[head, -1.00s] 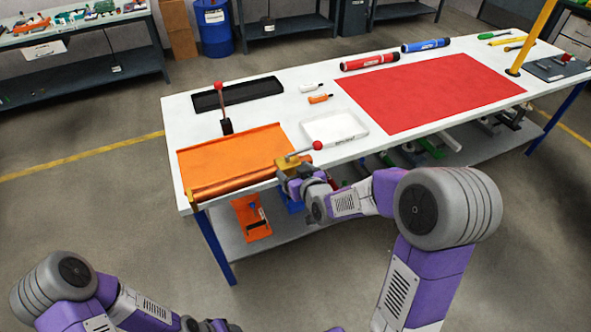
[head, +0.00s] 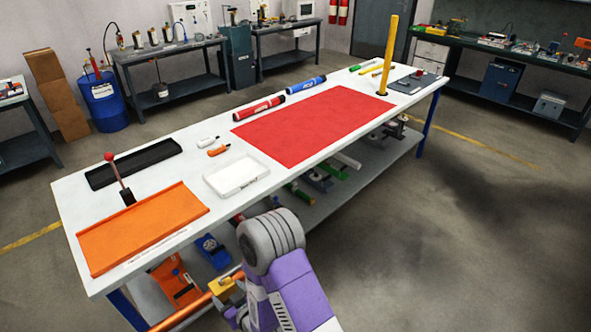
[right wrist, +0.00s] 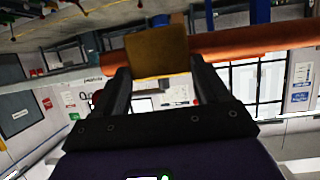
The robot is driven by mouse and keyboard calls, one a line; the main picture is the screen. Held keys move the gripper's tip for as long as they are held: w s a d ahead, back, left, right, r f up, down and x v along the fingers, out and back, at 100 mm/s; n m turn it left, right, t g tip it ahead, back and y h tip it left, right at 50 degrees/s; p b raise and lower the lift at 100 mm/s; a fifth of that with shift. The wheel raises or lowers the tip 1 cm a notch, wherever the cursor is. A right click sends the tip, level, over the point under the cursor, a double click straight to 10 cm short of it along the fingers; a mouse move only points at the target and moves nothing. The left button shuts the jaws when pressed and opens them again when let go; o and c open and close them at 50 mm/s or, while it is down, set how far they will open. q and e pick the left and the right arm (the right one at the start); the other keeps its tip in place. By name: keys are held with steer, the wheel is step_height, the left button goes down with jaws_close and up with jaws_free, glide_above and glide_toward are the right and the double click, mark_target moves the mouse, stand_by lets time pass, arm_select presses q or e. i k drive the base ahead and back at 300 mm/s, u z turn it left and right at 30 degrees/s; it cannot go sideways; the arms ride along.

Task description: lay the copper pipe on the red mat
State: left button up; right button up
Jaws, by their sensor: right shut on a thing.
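The copper pipe (head: 188,312) is off the table, in front of its near left edge in the head view, and its left end runs out at the bottom of the picture. My right gripper (head: 226,288) is shut on it at a yellow-brown block near the pipe's right end. In the right wrist view, the block sits between the fingers (right wrist: 160,72) and the pipe (right wrist: 245,43) runs across behind it. The red mat (head: 305,125) lies flat and bare on the table, right of the gripper and farther back. My left gripper is out of view.
An orange tray (head: 142,230), a red-knobbed lever (head: 118,178), a white tray (head: 236,176) and a black tray (head: 133,164) stand left of the mat. Red (head: 258,108) and blue (head: 306,84) tubes lie behind it. A yellow post (head: 389,55) rises at its right corner.

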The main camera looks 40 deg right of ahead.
mark_target(339, 122)
steer(key=z, duration=0.5)
steer(key=k, duration=1.2)
steer(key=z, duration=1.15)
steer(key=i, duration=0.7)
steer(key=z, duration=0.9)
steer(key=i, duration=1.6)
steer(key=u, duration=0.3)
steer(key=i, duration=1.1)
steer(key=u, duration=1.65)
steer(key=i, duration=0.6)
steer(key=u, duration=0.55)
